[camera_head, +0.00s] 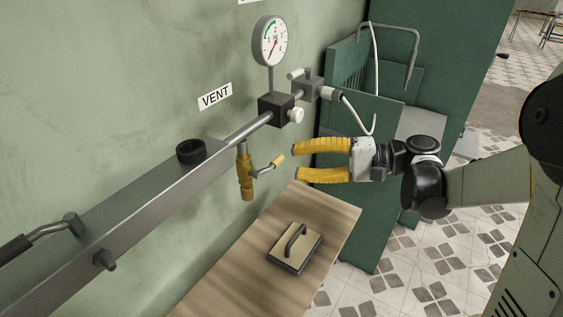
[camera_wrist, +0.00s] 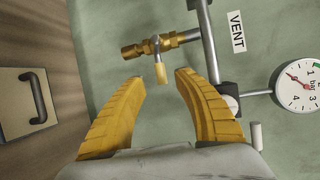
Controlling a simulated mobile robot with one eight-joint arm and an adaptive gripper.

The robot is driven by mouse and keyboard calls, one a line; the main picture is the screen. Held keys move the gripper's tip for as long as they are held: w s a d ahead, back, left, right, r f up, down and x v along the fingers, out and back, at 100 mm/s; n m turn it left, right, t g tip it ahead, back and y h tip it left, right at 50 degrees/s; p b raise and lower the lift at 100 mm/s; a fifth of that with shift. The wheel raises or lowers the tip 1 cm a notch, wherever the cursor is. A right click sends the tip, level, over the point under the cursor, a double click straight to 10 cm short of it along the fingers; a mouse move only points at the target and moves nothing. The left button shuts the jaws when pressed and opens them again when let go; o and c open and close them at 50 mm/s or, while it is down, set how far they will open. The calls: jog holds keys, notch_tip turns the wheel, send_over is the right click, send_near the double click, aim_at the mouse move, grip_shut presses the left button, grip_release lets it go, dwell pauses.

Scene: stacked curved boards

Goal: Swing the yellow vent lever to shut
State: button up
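The yellow vent lever (camera_head: 276,162) sticks out to the right from a brass valve (camera_head: 245,178) under a metal pipe on the wall. In the wrist view the lever (camera_wrist: 161,74) points toward me, with its yellow end nearest, and the brass valve (camera_wrist: 150,48) lies behind it. My gripper (camera_head: 294,160) has yellow ribbed fingers, spread apart and empty. It is to the right of the lever, close to it. In the wrist view the lever lies ahead, between the lines of the two fingertips (camera_wrist: 157,78). I see no contact.
A VENT label (camera_head: 215,96) and a pressure gauge (camera_head: 270,41) are above the pipe. A dark block with a white knob (camera_head: 296,115) sits on the pipe. A wooden table (camera_head: 235,275) below bears a float with a handle (camera_head: 296,247). Green panels (camera_head: 365,125) stand behind my gripper.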

jog(key=v, duration=0.6)
jog(key=shift+d, duration=0.25)
jog(key=shift+s, duration=0.1)
jog(key=s+a+f+h, duration=0.4)
jog(key=s+f+h, duration=0.1)
jog(key=s+h, duration=0.15)
jog(key=s+d+f+n+t+h, duration=0.2)
jog(key=s+d+n+t+h, duration=0.1)
jog(key=s+d+h, duration=0.4)
jog(key=shift+s+d+f+n+h, duration=0.15)
jog(key=shift+s+d+n+h, duration=0.25)
jog(key=shift+s+h, duration=0.45)
jog(key=shift+w, duration=0.2)
